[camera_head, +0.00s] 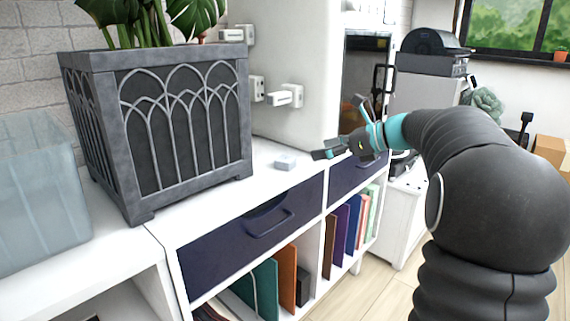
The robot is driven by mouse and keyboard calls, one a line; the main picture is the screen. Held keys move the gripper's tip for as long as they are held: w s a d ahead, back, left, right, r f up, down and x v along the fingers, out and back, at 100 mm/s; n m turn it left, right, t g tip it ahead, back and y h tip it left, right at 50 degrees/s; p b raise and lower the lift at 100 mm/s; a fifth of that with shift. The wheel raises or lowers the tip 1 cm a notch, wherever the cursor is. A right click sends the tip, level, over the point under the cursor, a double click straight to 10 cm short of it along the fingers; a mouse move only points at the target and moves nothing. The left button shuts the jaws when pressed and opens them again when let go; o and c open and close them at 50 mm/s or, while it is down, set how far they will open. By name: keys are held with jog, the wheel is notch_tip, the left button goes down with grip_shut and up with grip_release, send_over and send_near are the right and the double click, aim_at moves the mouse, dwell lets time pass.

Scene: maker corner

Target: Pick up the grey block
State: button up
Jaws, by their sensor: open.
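The grey block (285,161) is small and pale grey. It lies on the white top of the cabinet (200,218), between the large planter and the tall white unit. My gripper (338,130) reaches in from the right, just to the right of the block. Its fingers are spread open, one low and pointing left towards the block, the other raised. Nothing shows between the fingers. A small gap appears between the lower fingertip and the block.
A big dark planter (170,125) with a leafy plant stands left of the block. A translucent bin (35,190) is at the far left. A white unit with handles (290,65) rises behind. Dark drawers (250,228) and books (287,277) are below the top.

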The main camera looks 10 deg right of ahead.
aim_at(286, 158)
jog(key=x, duration=1.2)
jog(key=shift+f, duration=0.2)
jog(key=c, duration=1.2)
